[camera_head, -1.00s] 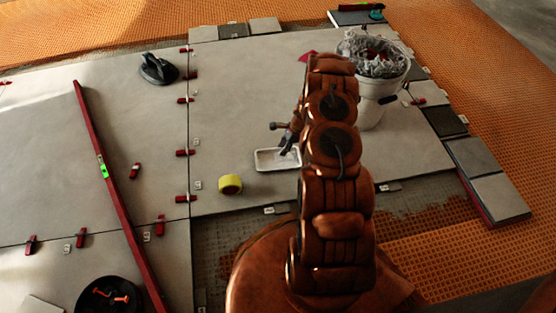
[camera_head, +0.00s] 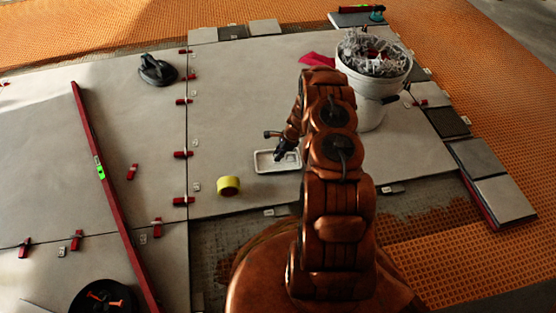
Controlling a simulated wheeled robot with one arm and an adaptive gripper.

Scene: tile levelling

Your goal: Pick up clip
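My gripper (camera_head: 287,154) is small in view and points down at a shallow white tray (camera_head: 262,166) on the large grey tile. Its dark fingers overlap the tray; I cannot tell whether they are open or shut, or whether they touch anything. Any clip inside the tray is too small to make out. Small pale clips lie along the tile joints, such as one clip (camera_head: 268,212) at the front edge and one (camera_head: 390,190) right of my arm. Red wedges (camera_head: 183,154) sit along the vertical joint.
A white bucket (camera_head: 369,113) with grey scraps stands behind right. A red level (camera_head: 104,168) lies across the left tiles. A black suction cup (camera_head: 157,70) is at the back; a black bowl (camera_head: 127,303) is at front left.

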